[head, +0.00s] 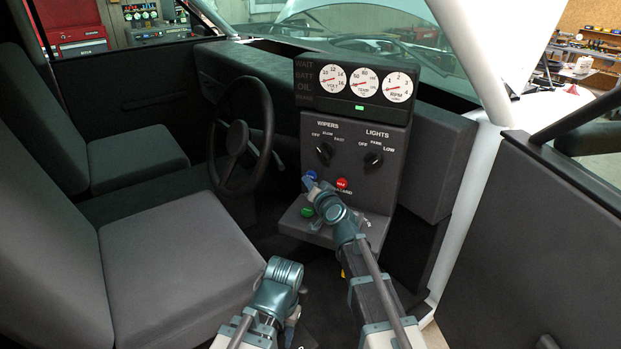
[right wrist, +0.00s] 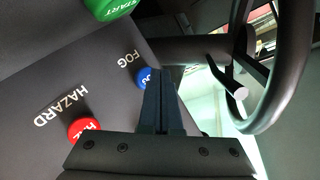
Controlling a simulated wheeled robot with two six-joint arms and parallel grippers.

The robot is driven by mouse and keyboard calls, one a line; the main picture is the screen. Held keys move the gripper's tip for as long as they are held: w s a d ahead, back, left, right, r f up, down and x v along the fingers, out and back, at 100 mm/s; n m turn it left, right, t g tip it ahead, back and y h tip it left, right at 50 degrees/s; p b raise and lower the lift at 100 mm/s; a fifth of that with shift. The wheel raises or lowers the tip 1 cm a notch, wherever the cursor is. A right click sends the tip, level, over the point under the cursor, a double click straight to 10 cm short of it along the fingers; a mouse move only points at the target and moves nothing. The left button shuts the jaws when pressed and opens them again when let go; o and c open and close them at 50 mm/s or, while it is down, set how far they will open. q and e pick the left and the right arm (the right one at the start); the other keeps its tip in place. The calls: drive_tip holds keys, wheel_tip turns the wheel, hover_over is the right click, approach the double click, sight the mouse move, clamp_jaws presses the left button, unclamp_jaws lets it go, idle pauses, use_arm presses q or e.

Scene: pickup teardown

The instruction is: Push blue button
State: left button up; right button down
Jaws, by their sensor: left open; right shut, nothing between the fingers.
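The blue button (head: 311,174), labelled FOG in the right wrist view (right wrist: 144,76), sits on the dark console panel to the left of the red hazard button (head: 342,184). My right gripper (head: 309,184) is shut and empty, with its fingertips right at the blue button. In the right wrist view the shut fingers (right wrist: 164,74) cover part of the button. I cannot tell whether they touch it. My left gripper (head: 291,302) is low in front of the console, open and away from the buttons; its fingers are hard to make out.
The green start button (head: 307,212) is on the ledge below. The wipers knob (head: 324,152) and lights knob (head: 373,159) are above, under the gauges. The steering wheel (head: 239,140) stands left of the console, with seats (head: 175,265) further left.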

drive_tip(key=shift+s+a, duration=0.45)
drive_tip(key=shift+s, duration=0.45)
drive_tip(key=shift+s+a, duration=0.45)
drive_tip(key=shift+s, duration=0.45)
drive_tip(key=shift+s+a, duration=0.45)
drive_tip(key=shift+s, duration=0.45)
